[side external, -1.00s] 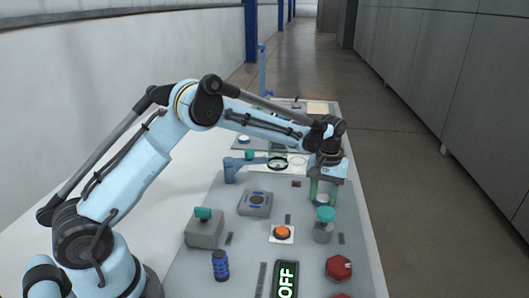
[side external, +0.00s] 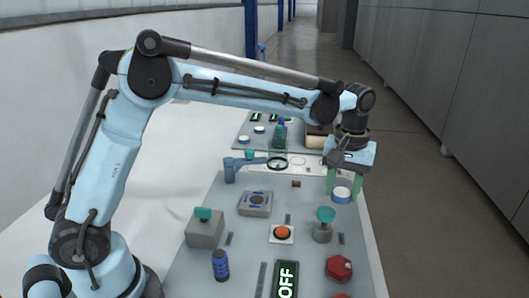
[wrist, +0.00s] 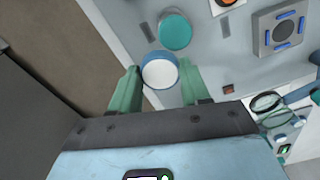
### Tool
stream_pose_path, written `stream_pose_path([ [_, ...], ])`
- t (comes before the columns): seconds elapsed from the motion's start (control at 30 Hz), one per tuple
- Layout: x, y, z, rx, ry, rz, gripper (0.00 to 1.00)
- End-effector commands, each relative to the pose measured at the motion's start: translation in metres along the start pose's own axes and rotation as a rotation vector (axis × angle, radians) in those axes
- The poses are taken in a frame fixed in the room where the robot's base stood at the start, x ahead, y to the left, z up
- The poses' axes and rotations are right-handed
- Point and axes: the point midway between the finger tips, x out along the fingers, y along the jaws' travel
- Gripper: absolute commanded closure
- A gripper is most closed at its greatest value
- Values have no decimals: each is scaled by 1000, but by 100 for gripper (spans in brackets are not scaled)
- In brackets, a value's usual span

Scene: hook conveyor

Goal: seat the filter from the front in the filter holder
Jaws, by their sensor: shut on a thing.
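My gripper (side external: 343,186) points down with green fingers, shut on a short round blue piece with a white top, apparently the filter (side external: 342,195). In the wrist view the filter (wrist: 160,70) sits between the fingertips, above the panel's edge. No part is clearly marked as the filter holder. A grey block with blue bars around a dark round centre (side external: 255,203) lies left of my gripper; it also shows in the wrist view (wrist: 284,30). A blue post carries a black ring (side external: 277,163) on a side arm, farther back. I cannot tell which is the holder.
A teal knob on a grey base (side external: 325,222) stands close in front of my gripper. An orange button (side external: 282,233), a red knob (side external: 339,268), a teal-topped grey box (side external: 204,229) and a blue cylinder (side external: 220,265) stand nearer. The aisle floor lies right of the panel.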

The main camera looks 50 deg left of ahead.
Motion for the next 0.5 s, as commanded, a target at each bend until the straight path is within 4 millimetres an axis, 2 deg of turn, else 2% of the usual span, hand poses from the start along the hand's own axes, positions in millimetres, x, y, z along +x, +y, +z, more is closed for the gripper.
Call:
stream_pose_path([
  [0.07,-3,-2,2,-8,0,0,83],
  [0.17,-4,-19,-2,-45,0,0,83],
  [0.27,-3,-51,-11,-109,0,0,83],
  [0.5,4,-144,-21,-296,0,0,83],
])
